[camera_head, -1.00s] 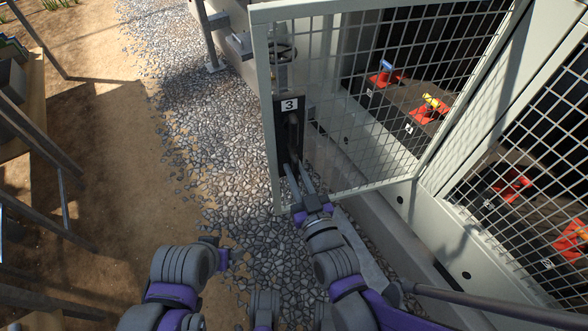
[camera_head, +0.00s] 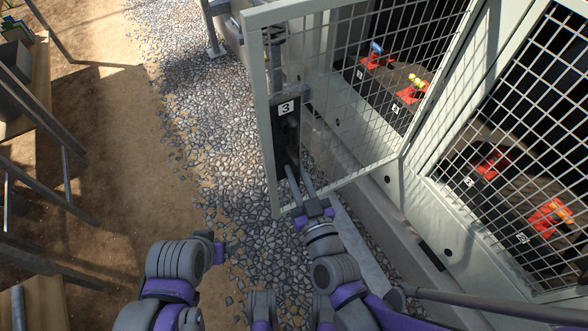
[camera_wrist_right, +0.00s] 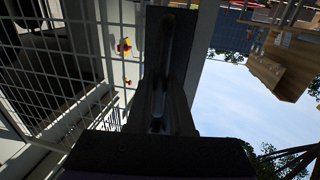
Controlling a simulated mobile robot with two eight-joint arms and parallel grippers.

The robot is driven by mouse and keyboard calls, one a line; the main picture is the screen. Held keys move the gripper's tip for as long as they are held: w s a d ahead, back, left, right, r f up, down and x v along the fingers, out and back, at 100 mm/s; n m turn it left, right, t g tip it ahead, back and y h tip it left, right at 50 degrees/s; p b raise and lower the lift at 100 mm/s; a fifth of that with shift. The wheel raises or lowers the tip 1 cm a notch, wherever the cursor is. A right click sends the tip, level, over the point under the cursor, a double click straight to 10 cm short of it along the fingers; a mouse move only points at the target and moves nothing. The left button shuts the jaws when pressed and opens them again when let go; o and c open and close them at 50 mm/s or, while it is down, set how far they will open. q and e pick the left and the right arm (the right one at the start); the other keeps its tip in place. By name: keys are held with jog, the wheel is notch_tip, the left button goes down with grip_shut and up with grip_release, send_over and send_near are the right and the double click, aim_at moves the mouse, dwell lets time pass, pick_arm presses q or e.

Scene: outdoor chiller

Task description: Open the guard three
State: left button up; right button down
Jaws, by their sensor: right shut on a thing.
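Guard three is a grey-framed mesh door (camera_head: 264,75) that stands swung out from the cabinet in the head view. A black plate labelled 3 (camera_head: 286,108) with a dark handle (camera_head: 290,140) sits on its outer edge. My right gripper (camera_head: 297,182) is shut on the handle at its lower part; the fingers partly hide the contact. In the right wrist view the dark handle (camera_wrist_right: 165,65) fills the middle, with the mesh to its left. My left gripper (camera_head: 221,248) is at the lower middle, over the gravel and away from the door; its jaw opening is unclear.
A second mesh guard (camera_head: 510,130) to the right stands in front of red and orange valves (camera_head: 550,215). Behind guard three are a blue-handled valve (camera_head: 376,55) and a yellow-handled valve (camera_head: 414,88). Gravel (camera_head: 215,130) and bare dirt lie free to the left.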

pick_arm(q)
jog(key=shift+s+d, duration=0.25)
jog(key=shift+s, duration=0.15)
pick_arm(e)
jog(key=shift+s+d, duration=0.4)
jog(key=shift+s, duration=0.1)
jog(key=c, duration=0.8)
grip_release()
pick_arm(q)
jog(key=shift+s, duration=0.15)
pick_arm(e)
jog(key=shift+s, duration=0.1)
